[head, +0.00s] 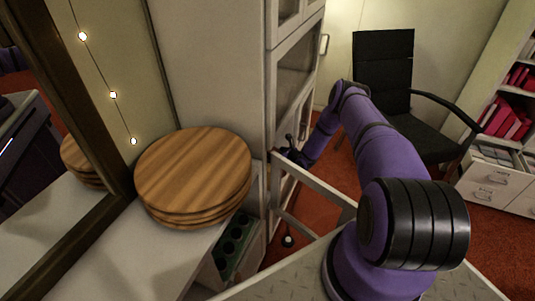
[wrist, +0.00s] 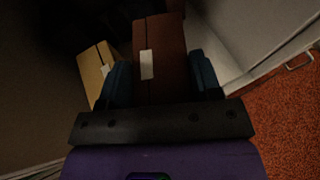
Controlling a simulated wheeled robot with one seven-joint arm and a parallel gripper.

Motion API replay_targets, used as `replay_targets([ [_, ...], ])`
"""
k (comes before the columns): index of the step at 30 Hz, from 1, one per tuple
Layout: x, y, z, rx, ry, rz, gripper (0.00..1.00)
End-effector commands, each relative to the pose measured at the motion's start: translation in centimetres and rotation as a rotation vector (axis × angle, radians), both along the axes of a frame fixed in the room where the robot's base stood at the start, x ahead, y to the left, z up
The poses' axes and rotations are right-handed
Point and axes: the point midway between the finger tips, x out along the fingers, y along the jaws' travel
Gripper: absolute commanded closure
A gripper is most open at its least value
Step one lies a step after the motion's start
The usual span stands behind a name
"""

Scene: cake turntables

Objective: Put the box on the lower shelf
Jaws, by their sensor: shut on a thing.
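A dark brown box (wrist: 168,42) with a white label is between the fingers of my gripper (wrist: 160,75) in the wrist view. The gripper is shut on it. In the head view my gripper (head: 290,155) is at the front of the tall pale cabinet (head: 222,65), partly inside its opening. The held box cannot be made out there. I cannot tell which surface is the lower shelf.
Stacked round wooden boards (head: 193,172) stand on a white counter (head: 95,245) beside a mirror. A crate with round dark slots (head: 232,245) is below. A black chair (head: 385,65) and a bookcase (head: 500,110) stand at the right. Red carpet (head: 335,180) lies between.

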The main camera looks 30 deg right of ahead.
Motion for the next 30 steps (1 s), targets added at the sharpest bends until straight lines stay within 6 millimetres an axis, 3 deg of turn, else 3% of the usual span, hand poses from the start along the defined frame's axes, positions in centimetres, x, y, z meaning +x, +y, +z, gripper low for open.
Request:
replay_targets([
  [3,2.8,0.9,0.1,-0.003,-0.004,0.003,0.94],
  [10,6.1,1.7,0.1,-0.002,-0.003,0.001,0.94],
  [16,7.5,2.2,0.1,-0.002,-0.003,0.002,0.94],
  [23,7.3,2.1,-3.0,-0.001,-0.001,0.002,0.94],
  [30,7.3,2.0,-3.4,0.0,-0.002,0.0,0.94],
])
